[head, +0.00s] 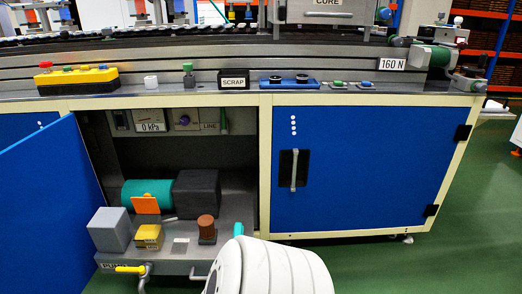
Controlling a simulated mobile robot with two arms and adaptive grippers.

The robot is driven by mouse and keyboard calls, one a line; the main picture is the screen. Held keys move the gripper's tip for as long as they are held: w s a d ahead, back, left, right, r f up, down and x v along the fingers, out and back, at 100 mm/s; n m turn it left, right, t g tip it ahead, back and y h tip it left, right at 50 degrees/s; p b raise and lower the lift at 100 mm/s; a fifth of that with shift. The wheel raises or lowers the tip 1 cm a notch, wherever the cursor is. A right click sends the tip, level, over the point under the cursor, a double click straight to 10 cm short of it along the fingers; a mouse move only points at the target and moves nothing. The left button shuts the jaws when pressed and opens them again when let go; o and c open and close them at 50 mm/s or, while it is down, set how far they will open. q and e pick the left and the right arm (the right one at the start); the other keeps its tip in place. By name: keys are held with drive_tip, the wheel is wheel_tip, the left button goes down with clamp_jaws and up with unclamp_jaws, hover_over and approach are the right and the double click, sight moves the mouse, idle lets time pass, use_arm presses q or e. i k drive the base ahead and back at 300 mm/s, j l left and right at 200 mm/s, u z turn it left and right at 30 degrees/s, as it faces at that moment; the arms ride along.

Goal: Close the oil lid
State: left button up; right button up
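Inside the open left cabinet sits a pump assembly on a grey tray (178,268) labelled PUMP. A brown cylindrical part (206,224) stands upright on a dark foot at its right. It may be the oil lid or filler, but no label shows and I cannot tell whether it is open or closed. A yellow block (149,237), a light grey box (111,230), a teal motor (146,193) with an orange plate (146,205) and a black block (197,194) are beside it. Neither gripper shows; a white link of my arm is at the bottom centre.
The blue left door (52,205) stands open at the left. The blue right door (362,170) is shut. A yellow-handled valve (130,269) sticks out at the tray's front. A gauge panel (152,127) reads 0 kPa. Green floor (485,215) is clear at right.

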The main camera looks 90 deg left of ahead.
sight(147, 204)
drive_tip(key=u, duration=3.75)
drive_tip(key=i+j+u, duration=0.1)
drive_tip(key=i+u, duration=0.6)
drive_tip(key=u, duration=0.15)
